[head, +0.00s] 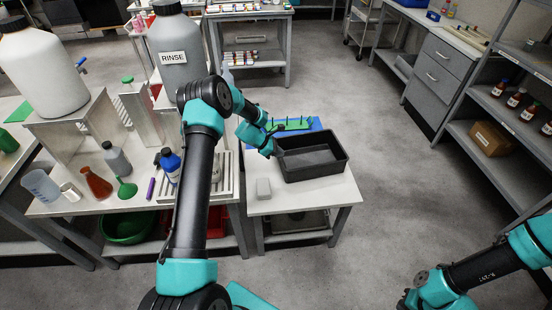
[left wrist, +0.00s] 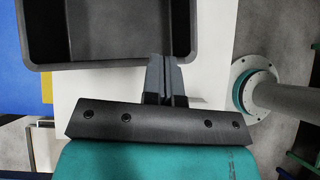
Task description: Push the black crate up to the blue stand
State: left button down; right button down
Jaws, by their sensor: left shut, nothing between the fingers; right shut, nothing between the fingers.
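Blue at the left of the left wrist view (left wrist: 25,60) looks like part of the stand. My left gripper (head: 279,153) is shut and empty at the crate's left side. Its fingertips (left wrist: 161,58) are at the crate's rim; whether they touch is unclear. My right gripper is not visible; only part of that arm shows.
The bench at the left holds bottles, including one marked RINSE (head: 180,60). The table is bare in front of the crate; open floor lies to its right.

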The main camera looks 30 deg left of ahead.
pick_arm(q)
jog(key=w+d, duration=0.5)
jog(key=d, duration=0.3)
jog(key=w+d, duration=0.5)
jog(key=d, duration=0.3)
jog(key=shift+w+d, duration=0.3)
jog(key=shift+w, duration=0.1)
jog(key=s+f+m+g+y, duration=0.1)
jog(key=s+f+m, duration=0.1)
jog(key=s, duration=0.4)
jog(key=s+f+m+g+y, duration=0.1)
jog(key=s+f+m, duration=0.2)
jog(key=s, duration=0.4)
jog(key=s+f+m+y, duration=0.1)
jog(key=s+f+m, duration=0.1)
jog(key=s+m, duration=0.3)
jog(key=shift+s+f+g, duration=0.2)
jog(key=shift+s, duration=0.35)
jog(key=shift+s+f+g, duration=0.2)
jog(key=shift+s, duration=0.3)
jog(key=s+r+m+g, duration=0.1)
jog(key=s+r+m, duration=0.2)
jog(key=s+m, duration=0.9)
jog(key=s, duration=1.2)
jog(key=shift+d+m+y, duration=0.2)
jog(key=shift+m+y, duration=0.2)
